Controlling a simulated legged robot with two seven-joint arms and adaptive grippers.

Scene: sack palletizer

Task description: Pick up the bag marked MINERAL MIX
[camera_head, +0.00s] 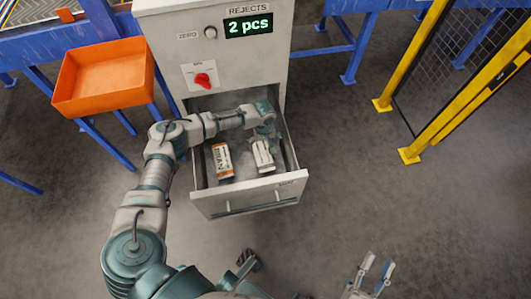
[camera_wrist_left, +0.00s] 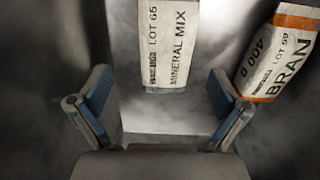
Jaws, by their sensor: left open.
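The MINERAL MIX bag (camera_head: 262,154), white with black print, lies in the open drawer. In the left wrist view the bag (camera_wrist_left: 167,45) lies ahead of the fingers, its near end roughly level with their tips and in the gap between them. My left gripper (camera_head: 266,133) reaches into the drawer at the bag's far end. In the left wrist view its fingers (camera_wrist_left: 159,98) are spread wide with nothing held. My right gripper (camera_head: 374,272) is at the bottom right of the head view, away from the drawer, its fingers apart and empty.
An orange-ended BRAN bag (camera_head: 222,160) lies left of the MINERAL MIX bag; it also shows in the wrist view (camera_wrist_left: 277,52). Drawer walls (camera_head: 250,195) surround both bags. An orange tray (camera_head: 105,75) stands left, yellow posts (camera_head: 410,155) right. The floor in front is open.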

